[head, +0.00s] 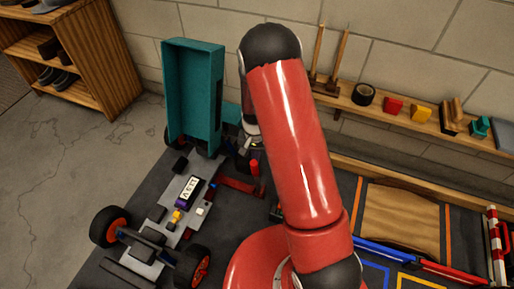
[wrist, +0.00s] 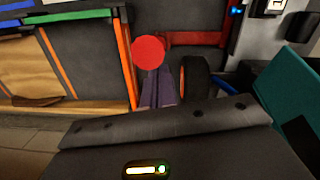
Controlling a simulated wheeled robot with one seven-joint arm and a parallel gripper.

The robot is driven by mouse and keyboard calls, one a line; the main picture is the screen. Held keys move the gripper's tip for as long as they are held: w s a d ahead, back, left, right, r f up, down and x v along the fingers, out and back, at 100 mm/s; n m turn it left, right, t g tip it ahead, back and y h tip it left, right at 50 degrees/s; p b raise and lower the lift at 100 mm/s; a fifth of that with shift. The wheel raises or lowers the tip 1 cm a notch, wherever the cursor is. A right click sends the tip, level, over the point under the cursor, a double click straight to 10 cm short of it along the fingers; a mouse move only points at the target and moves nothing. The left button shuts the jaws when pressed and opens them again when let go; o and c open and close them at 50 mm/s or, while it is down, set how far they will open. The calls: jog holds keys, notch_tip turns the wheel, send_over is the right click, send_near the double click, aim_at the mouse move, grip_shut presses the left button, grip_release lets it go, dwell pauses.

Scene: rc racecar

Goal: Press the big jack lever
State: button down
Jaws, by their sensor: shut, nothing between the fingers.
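The jack lever appears as a red bar (head: 240,186) with an upright red knob (head: 254,167) beside the car chassis in the head view. In the wrist view the round red knob (wrist: 148,52) is seen from above, with the red bar (wrist: 195,39) running right behind it. My gripper (wrist: 160,80) is shut and empty, its narrow fingertips just below the knob in the picture. I cannot tell whether they touch it. In the head view my red arm hides part of the area around the lever, and the gripper is hard to make out.
The car chassis (head: 160,225) with orange-rimmed wheels (head: 110,226) lies left of the lever. A teal shell (head: 194,95) stands upright behind it. A wheel (wrist: 195,75) is close right of my fingers. A wooden ramp (head: 400,218) lies right, and a shelf with small items runs along the wall.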

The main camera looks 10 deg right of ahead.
jog(key=shift+s+a, duration=0.15)
jog(key=shift+s, duration=0.05)
dwell(0.3)
